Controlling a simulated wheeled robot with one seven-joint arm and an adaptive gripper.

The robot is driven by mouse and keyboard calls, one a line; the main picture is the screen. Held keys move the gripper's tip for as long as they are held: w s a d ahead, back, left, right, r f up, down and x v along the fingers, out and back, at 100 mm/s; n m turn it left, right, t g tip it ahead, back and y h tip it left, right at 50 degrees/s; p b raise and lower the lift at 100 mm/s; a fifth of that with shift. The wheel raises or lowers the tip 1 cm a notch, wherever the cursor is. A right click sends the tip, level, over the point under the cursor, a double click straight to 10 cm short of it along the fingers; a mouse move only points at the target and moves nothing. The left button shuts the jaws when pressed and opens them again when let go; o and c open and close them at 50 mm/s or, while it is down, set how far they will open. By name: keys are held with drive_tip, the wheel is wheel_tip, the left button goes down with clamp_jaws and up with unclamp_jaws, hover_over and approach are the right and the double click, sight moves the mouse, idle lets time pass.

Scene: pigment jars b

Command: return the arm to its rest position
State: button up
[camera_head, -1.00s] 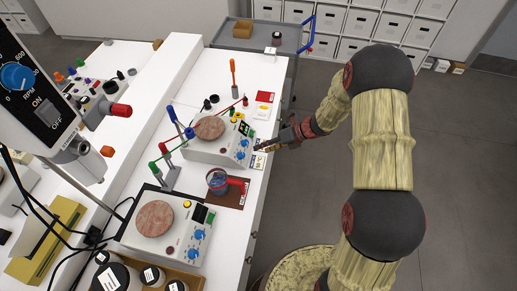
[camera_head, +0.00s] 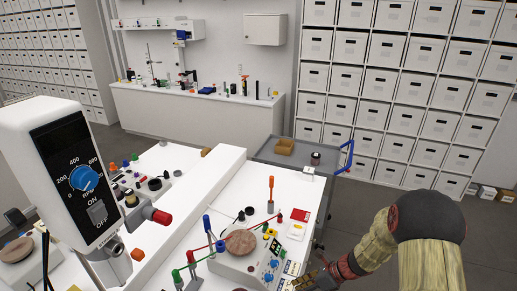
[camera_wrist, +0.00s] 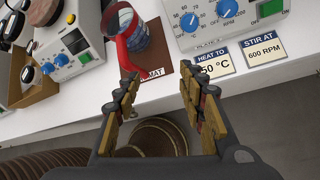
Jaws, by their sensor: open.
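My gripper (camera_wrist: 158,108) shows in the wrist view with its two jaws well apart and nothing between them. It hangs just off the bench's front edge, beside the white bench (camera_wrist: 85,100). In the head view my gripper (camera_head: 308,281) is at the bottom, right of the hot plate (camera_head: 232,264), partly cut off by the frame. My arm reaches in from the lower right and is bent.
A red-handled beaker (camera_wrist: 133,38) stands on a brown mat (camera_wrist: 160,62) near the jaws. Label cards (camera_wrist: 213,62) lie along the bench edge. A grey cart (camera_head: 290,155) holds a dark-lidded jar (camera_head: 315,159) and a cardboard box (camera_head: 284,146). Grey floor lies right of the bench.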

drive_tip(key=s+d+r+n+t+h+b, duration=0.2)
drive_tip(key=s+r+n+h+b, duration=0.2)
drive_tip(key=s+r+n+b, duration=0.3)
drive_tip(key=s+d+r+n+t+h+b, duration=0.2)
drive_tip(key=s+r+n+b, duration=0.6)
drive_tip(key=s+n+b, duration=0.5)
drive_tip(key=s+d+n+h, duration=0.1)
drive_tip(key=s+n+h, duration=0.1)
drive_tip(key=s+n, duration=0.2)
drive_tip(key=shift+r+n, duration=0.15)
drive_tip(key=shift+n, duration=0.85)
